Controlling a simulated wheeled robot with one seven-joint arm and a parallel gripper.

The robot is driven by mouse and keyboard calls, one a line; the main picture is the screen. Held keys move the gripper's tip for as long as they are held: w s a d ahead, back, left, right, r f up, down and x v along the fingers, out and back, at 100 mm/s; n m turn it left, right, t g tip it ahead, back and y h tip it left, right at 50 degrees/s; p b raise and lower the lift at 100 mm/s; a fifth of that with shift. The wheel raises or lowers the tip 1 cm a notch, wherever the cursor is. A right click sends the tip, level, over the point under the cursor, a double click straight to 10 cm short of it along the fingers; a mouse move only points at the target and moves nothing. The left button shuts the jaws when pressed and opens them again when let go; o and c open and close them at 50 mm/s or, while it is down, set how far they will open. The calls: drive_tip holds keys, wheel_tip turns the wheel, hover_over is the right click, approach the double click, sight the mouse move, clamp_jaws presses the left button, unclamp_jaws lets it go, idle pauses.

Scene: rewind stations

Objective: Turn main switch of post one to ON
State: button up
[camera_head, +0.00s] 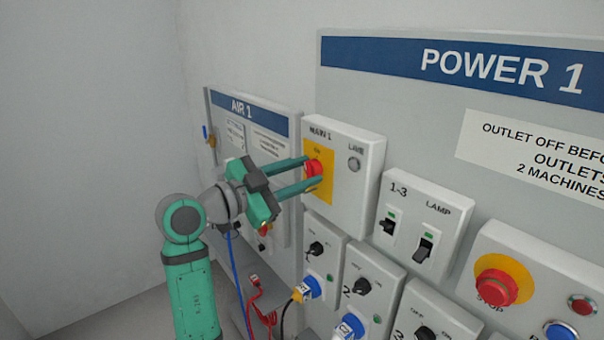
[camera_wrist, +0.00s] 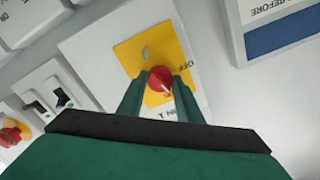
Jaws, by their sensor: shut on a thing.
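The main switch (camera_head: 314,168) is a red rotary knob on a yellow plate, on a white box (camera_head: 349,195) labelled MAIN 1. My gripper (camera_head: 309,173) reaches in from the left, with one finger above and one below the knob. In the wrist view my gripper (camera_wrist: 160,88) has its fingers on both sides of the knob, shut on it. The exact pointer angle is hard to tell.
The AIR 1 panel (camera_head: 283,124) stands behind my arm at left. Right of the MAIN 1 box are the 1-3 and LAMP switches (camera_head: 408,236) and a red STOP button (camera_head: 495,287). Sockets with blue plugs (camera_head: 309,287) and hanging cables are below.

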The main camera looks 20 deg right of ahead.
drive_tip(key=shift+f+m, duration=0.2)
drive_tip(key=shift+m, duration=1.5)
drive_tip(key=o, duration=1)
drive_tip(key=shift+o, duration=0.2)
drive_tip(key=shift+r, duration=0.1)
drive_tip(key=shift+s+a, duration=0.1)
drive_tip(key=shift+a, duration=0.45)
drive_tip(key=v, duration=0.9)
drive_tip(key=shift+s+a, duration=0.25)
